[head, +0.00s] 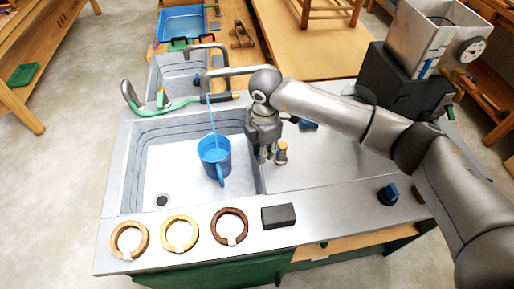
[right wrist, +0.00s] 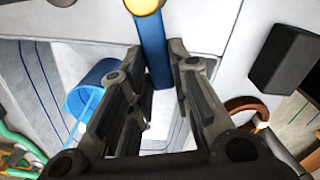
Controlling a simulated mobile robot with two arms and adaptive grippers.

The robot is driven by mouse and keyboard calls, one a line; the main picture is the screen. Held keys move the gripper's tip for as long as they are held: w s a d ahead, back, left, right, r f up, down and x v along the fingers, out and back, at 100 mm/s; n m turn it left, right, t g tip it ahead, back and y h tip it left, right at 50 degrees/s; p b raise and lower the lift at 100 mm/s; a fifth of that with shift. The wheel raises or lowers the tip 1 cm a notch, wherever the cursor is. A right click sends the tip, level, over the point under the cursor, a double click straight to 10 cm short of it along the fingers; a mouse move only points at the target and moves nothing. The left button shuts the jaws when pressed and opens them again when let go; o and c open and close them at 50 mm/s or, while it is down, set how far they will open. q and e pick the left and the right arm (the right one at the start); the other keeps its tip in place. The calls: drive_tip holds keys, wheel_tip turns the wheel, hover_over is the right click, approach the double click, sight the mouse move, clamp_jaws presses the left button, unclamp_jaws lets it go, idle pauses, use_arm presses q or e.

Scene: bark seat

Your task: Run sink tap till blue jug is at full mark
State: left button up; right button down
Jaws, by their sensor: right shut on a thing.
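The blue jug (head: 213,158) stands upright in the large front basin (head: 150,160), its handle toward the front. A thin pale-blue stream (head: 211,115) falls from the grey tap (head: 222,72) into it. The water level and any full mark cannot be made out. My right gripper (head: 268,155) is at the basin's right edge, right of the jug. In the right wrist view my right gripper (right wrist: 158,70) is shut on a blue lever (right wrist: 153,45) with a yellow end (right wrist: 145,6). The jug (right wrist: 90,92) shows partly at left, behind a finger. My left gripper is out of view.
Three rings (head: 180,233) and a dark block (head: 278,215) lie along the front rim. A green hose (head: 185,102) lies behind the basin. A second, smaller basin (head: 178,75) is further back.

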drive_tip(key=shift+s+n, duration=0.15)
drive_tip(key=shift+n, duration=0.15)
drive_tip(key=c, duration=1.3)
unclamp_jaws()
wheel_tip(320, 180, up, 12)
drive_tip(key=shift+r, duration=0.1)
